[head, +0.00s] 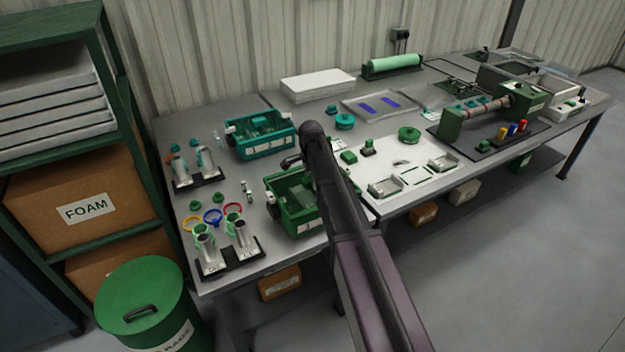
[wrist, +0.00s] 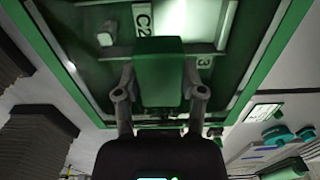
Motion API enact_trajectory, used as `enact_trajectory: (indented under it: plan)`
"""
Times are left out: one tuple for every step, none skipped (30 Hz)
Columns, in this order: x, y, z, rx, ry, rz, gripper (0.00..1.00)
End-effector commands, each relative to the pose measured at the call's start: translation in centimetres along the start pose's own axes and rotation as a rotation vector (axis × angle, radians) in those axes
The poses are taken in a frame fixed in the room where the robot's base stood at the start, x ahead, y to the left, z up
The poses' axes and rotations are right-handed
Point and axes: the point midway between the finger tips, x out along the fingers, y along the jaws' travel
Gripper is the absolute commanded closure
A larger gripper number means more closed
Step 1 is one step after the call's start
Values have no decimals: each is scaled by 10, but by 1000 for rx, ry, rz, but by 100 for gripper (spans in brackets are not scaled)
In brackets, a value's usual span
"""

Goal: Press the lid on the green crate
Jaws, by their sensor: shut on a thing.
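The green crate (head: 283,208) stands on the bench at the near left, partly covered by my arm. Its open-looking top shows parts inside. My gripper (head: 290,162) is over its far side, mostly hidden by the arm. In the wrist view the fingers of my gripper (wrist: 160,95) are shut on a green block (wrist: 158,75). Behind the block are the crate's green rim (wrist: 268,60) and compartment labels, one reading "C2". I cannot tell whether the block is the lid's handle, and no separate lid stands out clearly.
A teal crate (head: 262,147) stands behind the green one. Metal cylinders on black stands and coloured rings (head: 212,215) are at the left. A white mat (head: 410,165) with small green parts lies to the right. A shelf with a FOAM box (head: 85,205) and a green bin (head: 140,300) flank the bench.

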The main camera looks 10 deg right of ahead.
Motion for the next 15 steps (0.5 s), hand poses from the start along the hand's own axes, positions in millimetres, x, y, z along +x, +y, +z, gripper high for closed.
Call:
enact_trajectory:
  plan:
    - [0,0,0,0,0,0,100]
    - [1,0,0,0,0,0,100]
    - [2,0,0,0,0,0,100]
    - [2,0,0,0,0,0,100]
    - [3,0,0,0,0,0,100]
    - [3,0,0,0,0,0,100]
    - [4,0,0,0,0,0,100]
    - [4,0,0,0,0,0,100]
    - [5,0,0,0,0,0,100]
    - [5,0,0,0,0,0,100]
    - [5,0,0,0,0,0,100]
    - [5,0,0,-1,0,0,100]
    - [5,0,0,-1,0,0,100]
    - [5,0,0,-1,0,0,100]
    - [5,0,0,-1,0,0,100]
